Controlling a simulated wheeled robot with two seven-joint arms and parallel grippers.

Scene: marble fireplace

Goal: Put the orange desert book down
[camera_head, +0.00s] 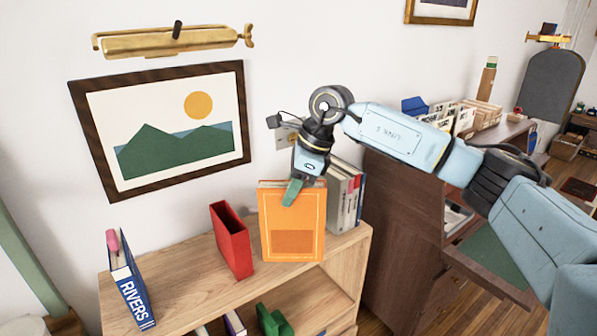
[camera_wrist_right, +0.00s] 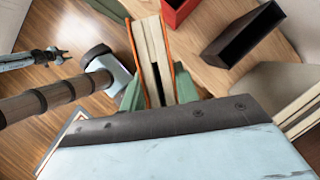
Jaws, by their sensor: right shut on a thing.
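The orange desert book (camera_head: 291,222) is upright with its cover facing me, at the right part of the wooden bookcase top (camera_head: 215,283). My right gripper (camera_head: 292,192) is shut on its upper edge from above. In the right wrist view the book (camera_wrist_right: 154,60) shows its page edges between the two green fingers of my right gripper (camera_wrist_right: 155,95). I cannot tell whether its lower edge touches the wood. My left gripper is out of the head view; a small pale blue arm end (camera_wrist_right: 45,58) in the wrist view may be it, too small to read.
A red open-topped holder (camera_head: 232,240) stands left of the book. Grey books (camera_head: 345,200) stand close behind it on the right. The blue RIVERS book (camera_head: 131,285) leans at the far left. Bare wood lies between RIVERS and the red holder. A dark cabinet (camera_head: 400,220) is at right.

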